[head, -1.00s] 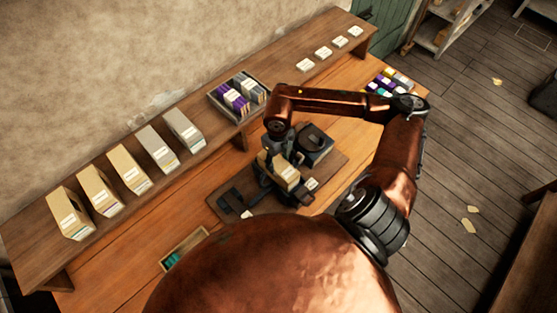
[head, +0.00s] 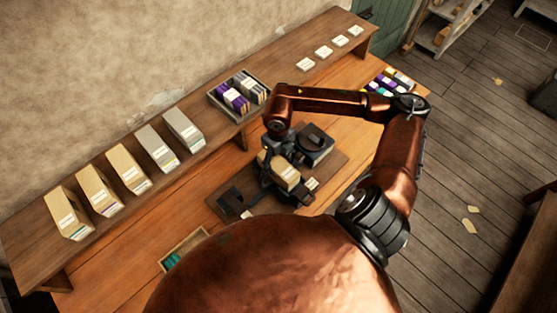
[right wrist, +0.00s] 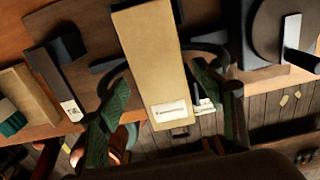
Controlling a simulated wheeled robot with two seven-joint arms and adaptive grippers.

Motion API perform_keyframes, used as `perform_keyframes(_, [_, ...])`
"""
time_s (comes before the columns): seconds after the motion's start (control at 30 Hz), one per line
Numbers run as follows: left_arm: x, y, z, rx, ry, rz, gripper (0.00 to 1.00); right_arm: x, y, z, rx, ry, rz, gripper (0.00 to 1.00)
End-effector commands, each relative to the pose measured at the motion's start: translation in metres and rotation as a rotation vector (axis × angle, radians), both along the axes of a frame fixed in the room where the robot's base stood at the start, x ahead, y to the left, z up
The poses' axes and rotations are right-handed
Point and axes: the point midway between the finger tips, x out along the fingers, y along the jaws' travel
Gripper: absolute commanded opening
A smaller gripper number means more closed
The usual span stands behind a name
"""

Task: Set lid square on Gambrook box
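A cream, box-shaped piece with a white label (head: 286,174) is at the bench fixture, under my right gripper (head: 277,163). In the right wrist view the cream piece (right wrist: 155,65) lies between the fingers of my right gripper (right wrist: 160,85). The fingers are close along both its sides; whether they press on it I cannot tell. Its label is too small to read, and I cannot tell whether it is the lid, the box or both together. My left gripper is not in view.
The dark press (head: 315,142) stands just right of the cream piece. Several labelled boxes (head: 128,172) and a crate of purple and grey packs (head: 238,97) stand on the raised shelf. A small tray with teal contents (head: 184,249) is at the front left.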

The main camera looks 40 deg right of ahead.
Motion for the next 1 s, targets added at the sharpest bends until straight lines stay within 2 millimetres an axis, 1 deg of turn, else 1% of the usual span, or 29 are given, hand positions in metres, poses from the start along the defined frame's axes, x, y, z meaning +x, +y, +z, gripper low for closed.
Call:
perform_keyframes(0.27, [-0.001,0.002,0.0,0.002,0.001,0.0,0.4,0.0,0.0,0.0,0.0,0.0,0.0,0.64])
perform_keyframes(0.37, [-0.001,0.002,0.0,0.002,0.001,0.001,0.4,0.001,0.0,0.006,0.0,-0.001,0.0,0.64])
perform_keyframes(0.47, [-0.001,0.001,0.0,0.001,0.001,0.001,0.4,0.002,-0.001,0.019,-0.002,-0.004,0.0,0.64])
perform_keyframes(0.8, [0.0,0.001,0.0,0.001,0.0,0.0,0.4,0.001,-0.001,0.088,-0.001,-0.004,-0.001,0.64])
perform_keyframes(0.9, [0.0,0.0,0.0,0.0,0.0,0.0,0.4,0.001,-0.001,0.103,-0.001,-0.002,0.0,0.64])
perform_keyframes(1.0, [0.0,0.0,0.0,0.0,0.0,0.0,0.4,0.001,0.0,0.113,-0.001,-0.002,0.0,0.64])
